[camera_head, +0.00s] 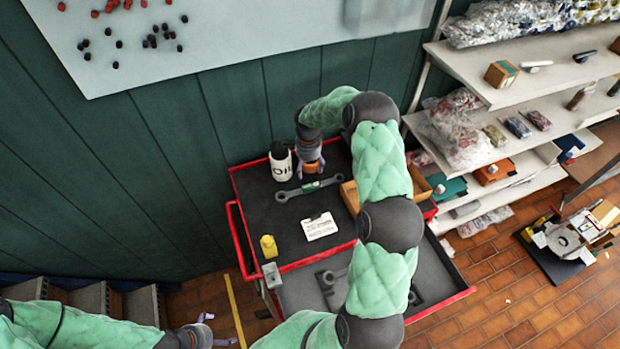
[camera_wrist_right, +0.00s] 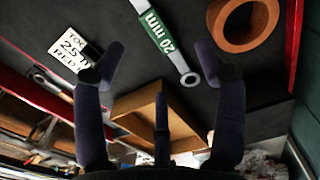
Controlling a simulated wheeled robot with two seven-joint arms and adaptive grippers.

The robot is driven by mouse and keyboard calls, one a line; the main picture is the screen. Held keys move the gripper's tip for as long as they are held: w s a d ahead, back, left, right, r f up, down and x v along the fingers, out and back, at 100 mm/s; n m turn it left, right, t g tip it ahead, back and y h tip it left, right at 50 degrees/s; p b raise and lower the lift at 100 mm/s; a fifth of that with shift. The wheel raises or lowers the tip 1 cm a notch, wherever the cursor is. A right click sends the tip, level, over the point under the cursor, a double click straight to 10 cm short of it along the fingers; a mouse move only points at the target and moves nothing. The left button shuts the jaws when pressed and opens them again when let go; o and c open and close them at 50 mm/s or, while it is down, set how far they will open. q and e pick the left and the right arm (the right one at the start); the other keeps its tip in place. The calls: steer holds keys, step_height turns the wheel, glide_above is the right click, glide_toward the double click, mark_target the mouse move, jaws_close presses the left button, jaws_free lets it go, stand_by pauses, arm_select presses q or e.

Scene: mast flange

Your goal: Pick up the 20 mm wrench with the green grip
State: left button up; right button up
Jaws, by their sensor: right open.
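The wrench with the green grip (camera_head: 311,186) lies flat on the dark top of the red cart. In the right wrist view its green grip (camera_wrist_right: 155,30) reads "20 mm", and one ring end (camera_wrist_right: 190,79) points toward me. My right gripper (camera_head: 311,170) is above the cart top, close to the wrench's grip. In the wrist view my right gripper (camera_wrist_right: 160,68) is open and empty, its fingers apart on either side of the wrench's line. My left gripper (camera_head: 217,330) is low at the left, away from the cart, with its fingers apart.
An oil bottle (camera_head: 280,165) stands left of the wrench. A white note card (camera_head: 320,226) and a yellow object (camera_head: 268,246) are nearer the front. An open cardboard box (camera_wrist_right: 133,118) is right of the wrench, partly behind my arm. A brown ring (camera_wrist_right: 243,22) shows in the wrist view.

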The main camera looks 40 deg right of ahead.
steer(key=b, duration=0.2)
glide_above(309, 188)
steer(key=f, duration=0.3)
steer(key=w+f, duration=0.1)
steer(key=shift+d+f, duration=0.25)
steer(key=shift+f, duration=0.45)
steer(key=shift+s+a+f, duration=0.1)
steer(key=shift+s+f, duration=0.1)
steer(key=shift+f, duration=0.15)
steer(key=f, duration=0.3)
steer(key=shift+s+a+f, duration=0.1)
steer(key=shift+s+f, duration=0.15)
steer(key=shift+f, duration=0.05)
steer(key=shift+w+f, duration=0.1)
steer(key=shift+f, duration=0.3)
steer(key=shift+r, duration=0.1)
steer(key=shift+c, duration=0.3)
steer(key=c, duration=1.4)
